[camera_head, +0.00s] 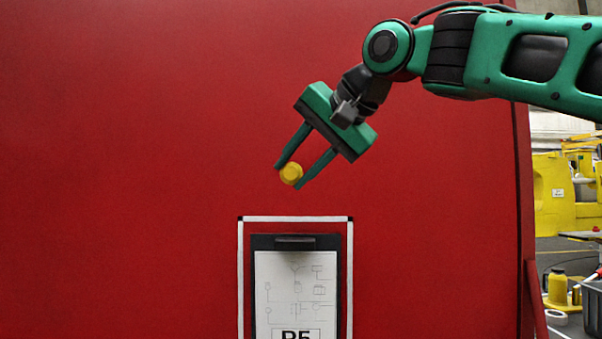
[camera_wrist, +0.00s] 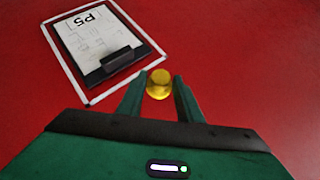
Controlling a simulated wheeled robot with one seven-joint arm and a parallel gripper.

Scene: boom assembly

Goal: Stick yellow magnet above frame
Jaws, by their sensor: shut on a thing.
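The yellow magnet (camera_head: 291,174) is a small round piece between the fingertips of my green gripper (camera_head: 292,175). My gripper is shut on it. In the wrist view the magnet (camera_wrist: 159,84) shows between the two fingers, in front of the red panel. The white frame (camera_head: 295,218) is a thin rectangular outline on the red panel, its top corners dark. In the head view the magnet is above the frame's top edge, near its middle. I cannot tell whether the magnet touches the panel.
A dark clipboard (camera_head: 262,242) with a sheet of drawings marked P5 hangs inside the frame. The red panel (camera_head: 130,150) is bare to the left and around the gripper. Its right edge (camera_head: 524,200) borders a cluttered area with yellow equipment (camera_head: 553,195).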

